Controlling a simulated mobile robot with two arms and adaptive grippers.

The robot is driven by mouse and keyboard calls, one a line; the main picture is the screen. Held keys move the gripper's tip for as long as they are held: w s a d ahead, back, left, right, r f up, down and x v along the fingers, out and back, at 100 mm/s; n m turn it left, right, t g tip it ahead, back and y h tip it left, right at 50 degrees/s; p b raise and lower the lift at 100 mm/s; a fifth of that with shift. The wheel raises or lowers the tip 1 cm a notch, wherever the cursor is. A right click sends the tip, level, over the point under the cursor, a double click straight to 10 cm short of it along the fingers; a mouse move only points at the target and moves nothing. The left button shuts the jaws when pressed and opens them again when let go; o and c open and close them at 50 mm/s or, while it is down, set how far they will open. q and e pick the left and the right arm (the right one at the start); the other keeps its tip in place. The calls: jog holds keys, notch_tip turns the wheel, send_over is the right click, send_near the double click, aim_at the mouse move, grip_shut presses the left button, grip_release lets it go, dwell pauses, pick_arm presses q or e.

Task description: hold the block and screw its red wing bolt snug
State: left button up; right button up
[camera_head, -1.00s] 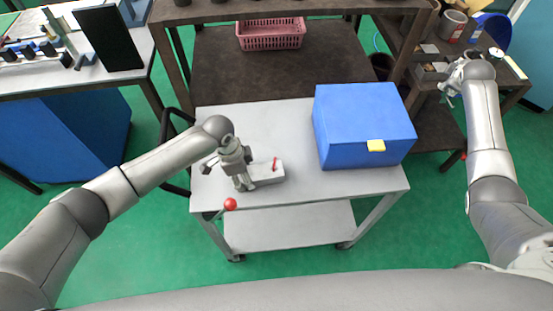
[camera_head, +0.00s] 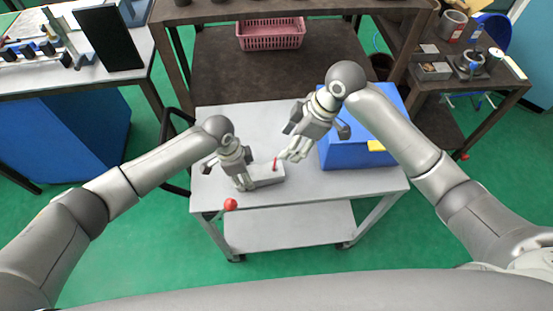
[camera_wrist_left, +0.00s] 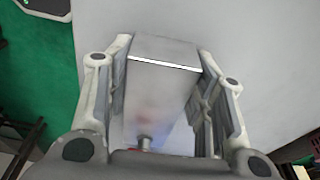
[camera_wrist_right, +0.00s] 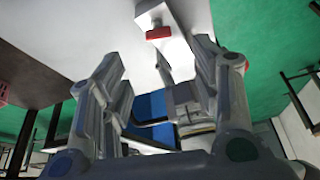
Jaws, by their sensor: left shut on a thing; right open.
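The light grey block (camera_head: 268,175) lies on the cart top, with the red wing bolt (camera_head: 275,163) standing up near its right end. My left gripper (camera_head: 243,184) is shut on the block's left end; the left wrist view shows the block (camera_wrist_left: 160,85) between its two fingers. My right gripper (camera_head: 291,155) is open and empty, just right of the wing bolt and apart from it. In the right wrist view the red wing bolt (camera_wrist_right: 158,33) shows on the block (camera_wrist_right: 183,43), beyond the open fingers.
A blue box (camera_head: 345,153) with a yellow latch stands on the cart (camera_head: 310,190), partly behind my right gripper. A red ball (camera_head: 230,204) is at the cart's front edge. A pink basket (camera_head: 270,35) is on the brown bench behind. The cart's front right is clear.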

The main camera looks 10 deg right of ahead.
aim_at(275, 163)
jog(key=x, duration=1.1)
jog(key=shift+c, duration=0.2)
jog(key=c, duration=1)
